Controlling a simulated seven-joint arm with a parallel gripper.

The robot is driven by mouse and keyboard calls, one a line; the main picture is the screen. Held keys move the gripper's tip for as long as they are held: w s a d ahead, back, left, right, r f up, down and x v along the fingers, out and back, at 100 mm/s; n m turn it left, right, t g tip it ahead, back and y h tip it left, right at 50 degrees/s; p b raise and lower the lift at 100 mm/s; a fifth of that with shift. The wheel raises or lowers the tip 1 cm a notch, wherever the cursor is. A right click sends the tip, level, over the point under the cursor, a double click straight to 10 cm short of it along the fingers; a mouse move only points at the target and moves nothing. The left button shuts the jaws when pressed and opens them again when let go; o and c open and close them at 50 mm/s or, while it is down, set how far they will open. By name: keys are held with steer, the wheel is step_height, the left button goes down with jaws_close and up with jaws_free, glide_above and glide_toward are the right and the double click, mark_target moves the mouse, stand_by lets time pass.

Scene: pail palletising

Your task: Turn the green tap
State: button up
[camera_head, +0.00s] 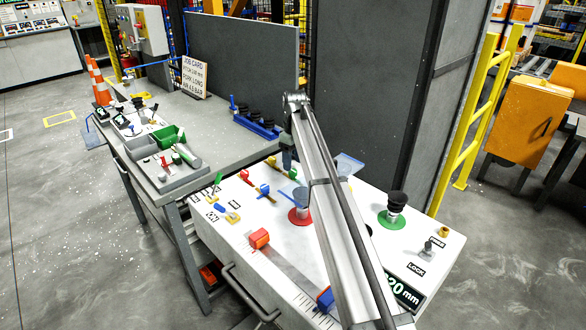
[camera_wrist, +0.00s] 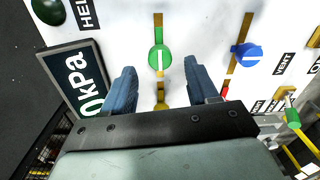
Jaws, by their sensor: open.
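The green tap (camera_wrist: 160,60) is a round knob with a pale bar across it in the wrist view. The bar runs roughly in line with the brass pipe above and below the knob. My gripper (camera_wrist: 160,76) is open, with one blue finger on each side, and the tap lies between and slightly beyond the fingertips in the picture. I cannot tell how far above the tap the fingers are.
A blue tap (camera_wrist: 247,54) on its own pipe is just right of the right finger. A red part (camera_wrist: 225,90) shows beside that finger. A dark kPa display (camera_wrist: 84,92) lies left. In the head view a red tap (camera_head: 245,176) and a green-based black knob (camera_head: 393,210) stand on the panel.

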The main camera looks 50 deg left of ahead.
mark_target(293, 170)
steer(key=shift+f, duration=1.8)
steer(key=c, duration=1)
steer(key=shift+c, duration=0.2)
